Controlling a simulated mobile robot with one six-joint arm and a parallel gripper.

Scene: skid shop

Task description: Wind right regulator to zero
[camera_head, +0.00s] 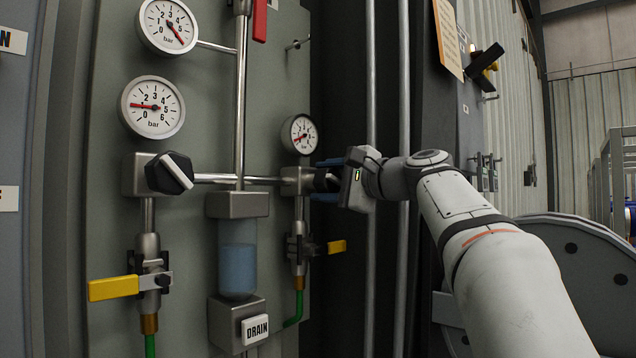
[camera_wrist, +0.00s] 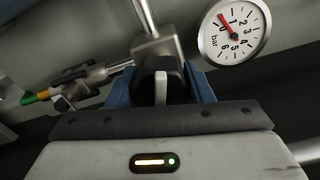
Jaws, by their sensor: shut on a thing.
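The right regulator (camera_head: 291,181) is a grey metal block on the panel, on a horizontal pipe below a small gauge (camera_head: 302,134). Its dark knob (camera_wrist: 161,76) has a pale pointer bar and sits between the blue fingers of my gripper (camera_wrist: 161,88). My gripper (camera_head: 328,180) is shut on this knob from the right. In the wrist view the gauge (camera_wrist: 235,32) has its red needle near the low end of the scale, around 0 to 1; the exact reading is hard to tell.
The left regulator with a black knob (camera_head: 169,173) stands further left, below two larger gauges (camera_head: 153,107). Yellow-handled valves (camera_head: 114,288) hang below. A filter bowl (camera_head: 237,258) and a DRAIN button (camera_head: 255,329) lie between. Vertical pipes (camera_head: 371,70) pass near my wrist.

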